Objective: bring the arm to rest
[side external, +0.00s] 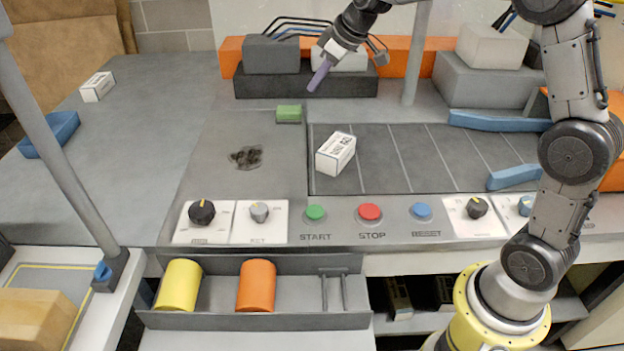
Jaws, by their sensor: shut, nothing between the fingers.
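My gripper (320,74) hangs in the air over the back of the bench, in front of the grey blocks. Its purple fingers are together and point down and to the left, with nothing visible between them. My arm reaches in from the right side and arches across the top of the view. A green block (289,114) lies on the grey surface below and to the left of the fingertips, apart from them.
A white printed box (335,153) sits at the left end of the lined belt (420,160). Another small box (97,87) and a blue tray (49,135) are at left. A post (416,55) stands right of my gripper. Buttons, knobs and a trough (205,319) with yellow and orange cylinders line the front.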

